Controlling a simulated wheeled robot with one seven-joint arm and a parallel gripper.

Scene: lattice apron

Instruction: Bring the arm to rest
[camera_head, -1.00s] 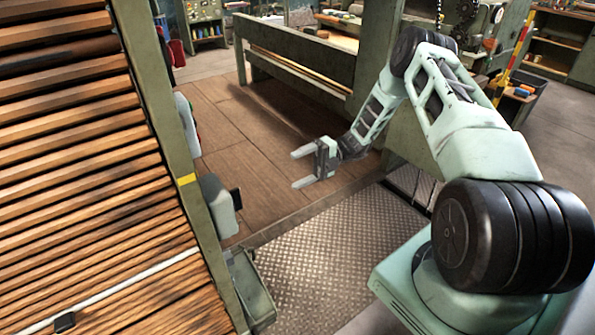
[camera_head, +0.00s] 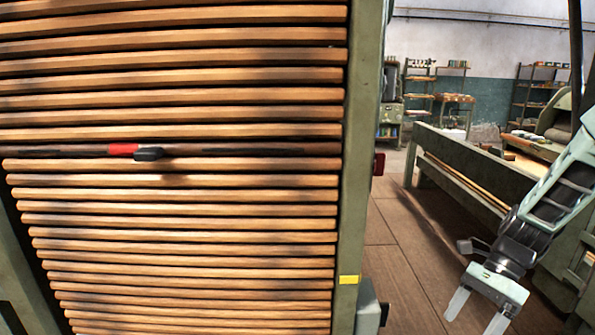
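My gripper (camera_head: 478,316) is at the lower right of the head view, pointing down over the brown plank floor. Its two pale fingers are spread apart with nothing between them. My pale green arm comes in from the right edge; its upper part is out of view. The gripper is well to the right of the slatted wooden lattice and touches nothing that I can see.
A long green bench (camera_head: 465,165) stands behind my arm. Shelves (camera_head: 420,85) line the far wall. Plank floor (camera_head: 400,260) between is clear.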

